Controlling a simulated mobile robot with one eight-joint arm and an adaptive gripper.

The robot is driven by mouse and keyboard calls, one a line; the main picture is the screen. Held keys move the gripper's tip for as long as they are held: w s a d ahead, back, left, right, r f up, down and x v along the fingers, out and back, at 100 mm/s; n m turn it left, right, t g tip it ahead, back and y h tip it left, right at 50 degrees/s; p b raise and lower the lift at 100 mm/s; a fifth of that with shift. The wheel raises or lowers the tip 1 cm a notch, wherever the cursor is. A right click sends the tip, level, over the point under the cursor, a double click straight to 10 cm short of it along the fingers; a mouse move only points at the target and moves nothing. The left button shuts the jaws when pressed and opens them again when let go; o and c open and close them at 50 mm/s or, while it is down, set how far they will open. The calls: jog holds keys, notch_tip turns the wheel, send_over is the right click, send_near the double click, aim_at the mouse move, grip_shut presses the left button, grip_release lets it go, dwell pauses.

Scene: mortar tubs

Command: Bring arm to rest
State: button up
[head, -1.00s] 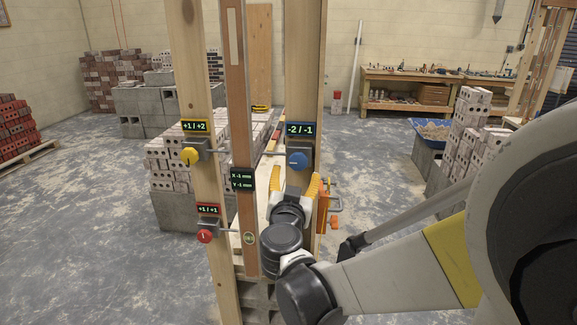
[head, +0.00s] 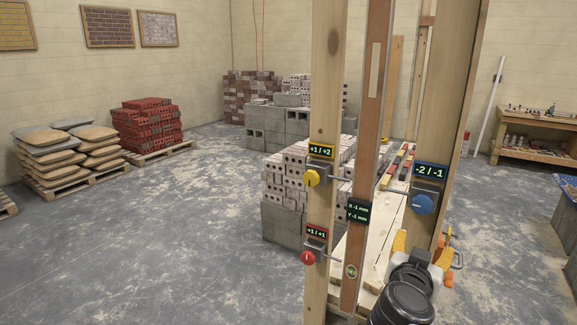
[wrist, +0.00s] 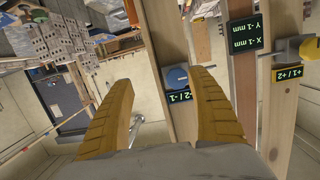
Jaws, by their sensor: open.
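My gripper (head: 420,250) is at the lower right in the head view, in front of the right wooden post. Its yellow fingers also show in the wrist view (wrist: 165,105), spread wide with nothing between them. A blue knob (head: 421,204) with a display reading -2 / -1 is on the right post, just above my gripper in the head view. A yellow knob (head: 312,178) reading +1 / +2 and a red knob (head: 307,257) reading +1 / +1 are on the left post. A brown middle board (head: 368,130) carries a display (head: 358,211) reading X -1 mm, Y -1 mm.
Stacked perforated bricks (head: 290,180) stand behind the left post. Red bricks (head: 148,125) and filled sacks (head: 70,150) rest on pallets at the left. A workbench (head: 535,140) is at the back right. The grey floor (head: 150,250) at the left is clear.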

jog(key=s+a+f+n+g+y, duration=0.2)
jog(key=s+a+f+n+y, duration=0.2)
jog(key=s+a, duration=0.2)
jog(key=s+a+f+n+g+y, duration=0.3)
jog(key=s+a+f+n+y, duration=0.1)
jog(key=s, duration=0.5)
jog(key=shift+a+f+g+y, duration=0.35)
jog(key=shift+a+y, duration=0.45)
jog(key=shift+a, duration=0.45)
jog(key=shift+w, duration=0.1)
